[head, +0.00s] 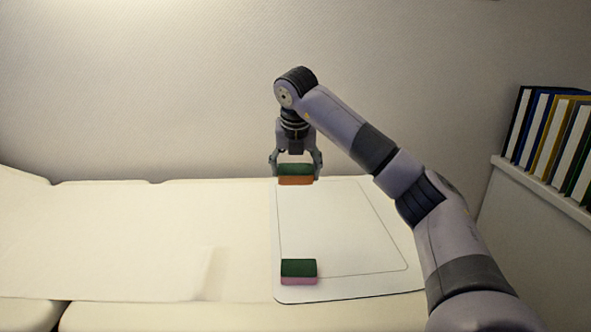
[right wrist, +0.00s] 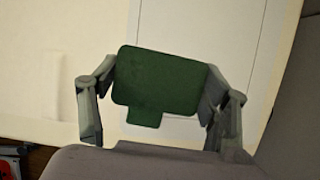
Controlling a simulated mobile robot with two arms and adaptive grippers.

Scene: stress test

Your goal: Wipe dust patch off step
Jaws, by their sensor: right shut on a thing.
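My right gripper (head: 296,163) is shut on a sponge block (head: 296,175) with a dark green top and an orange underside. It holds the block at the far left part of a white board (head: 340,225); I cannot tell whether the block touches the board. In the right wrist view, the green face of the block (right wrist: 160,85) sits between the two fingers (right wrist: 160,98). A second block (head: 299,270), green above and pink below, lies at the board's near left corner. I cannot make out a dust patch. My left gripper is not in view.
The board lies on a cream padded surface (head: 240,285) with a pale sheet (head: 100,245) to the left. A plain wall (head: 150,90) stands behind. Several binders (head: 550,130) stand on a white cabinet (head: 540,230) at right. The board's middle is clear.

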